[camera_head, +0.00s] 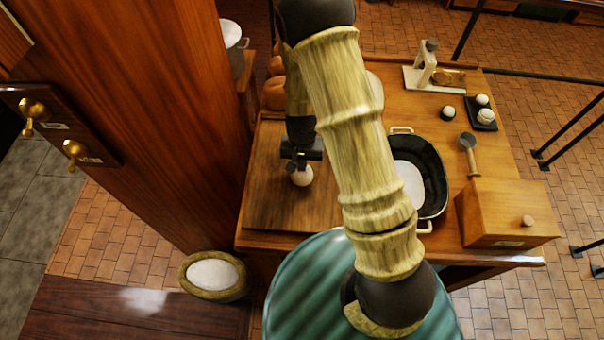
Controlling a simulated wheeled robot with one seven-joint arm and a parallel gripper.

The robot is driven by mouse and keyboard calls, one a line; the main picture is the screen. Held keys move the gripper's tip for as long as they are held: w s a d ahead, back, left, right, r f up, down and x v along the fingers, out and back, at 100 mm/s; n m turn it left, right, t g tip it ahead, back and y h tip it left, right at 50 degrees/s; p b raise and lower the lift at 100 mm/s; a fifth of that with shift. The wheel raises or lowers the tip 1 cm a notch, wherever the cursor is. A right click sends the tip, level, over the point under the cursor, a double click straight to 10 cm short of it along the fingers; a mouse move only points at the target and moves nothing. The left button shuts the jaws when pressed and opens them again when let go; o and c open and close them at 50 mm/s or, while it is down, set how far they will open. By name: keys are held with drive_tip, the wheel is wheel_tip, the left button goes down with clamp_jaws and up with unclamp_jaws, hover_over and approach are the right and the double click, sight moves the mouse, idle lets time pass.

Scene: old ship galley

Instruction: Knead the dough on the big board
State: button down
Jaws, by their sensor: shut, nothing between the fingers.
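The big board (273,205) is a dark wooden slab on the left part of the table. A small pale round piece of dough (302,177) lies on it. My gripper (298,163) is shut, points down and is right at the dough's top edge in the picture. It looks to be touching or just above the dough; I cannot tell which. My arm crosses the middle of the view and hides the right side of the board.
A black pan (432,165) with white contents stands right of my arm. A wooden box (507,213), a scoop (469,150), a small black tray (486,123) and a white stand (426,70) occupy the table's right side. A wooden pillar (165,100) rises close on the left.

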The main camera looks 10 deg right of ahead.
drive_tip(key=shift+s+f, duration=0.1)
drive_tip(key=shift+s, duration=0.05)
drive_tip(key=shift+r+p, duration=0.45)
drive_tip(key=shift+r, duration=0.05)
drive_tip(key=shift+r+p, duration=2.35)
drive_tip(key=shift+r, duration=0.75)
drive_tip(key=s+d+r+n+t+b, duration=0.2)
drive_tip(key=s+d+r+b, duration=0.6)
drive_tip(key=s+d+r, duration=0.1)
wheel_tip(320, 180, up, 2)
drive_tip(key=shift+s+r+t+b, duration=0.1)
drive_tip(key=shift+s+t+b, duration=0.25)
drive_tip(key=shift+s, duration=0.2)
